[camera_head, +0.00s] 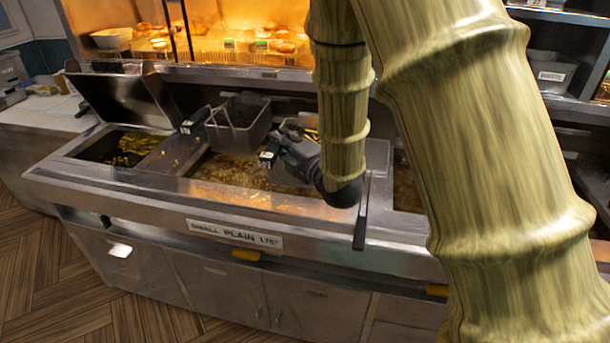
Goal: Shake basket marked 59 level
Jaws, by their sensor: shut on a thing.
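My gripper (279,147) is over the fryer, shut on a dark basket handle. The handle ends in a white number tag (266,158), too small to read surely. The basket it belongs to is mostly hidden behind my gripper and arm; golden food shows just beyond them. A second grey wire basket (238,127) is to the left, above the oil near the fryer's back. Its dark handle points left and carries another small tag (187,127). I cannot tell from the tags which basket is 59, nor whether the held one is level.
Bubbling brown oil (228,171) fills the open vat below. A bin of fries (122,149) with a raised lid (124,98) is at left. A lit food display (245,45) stands behind.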

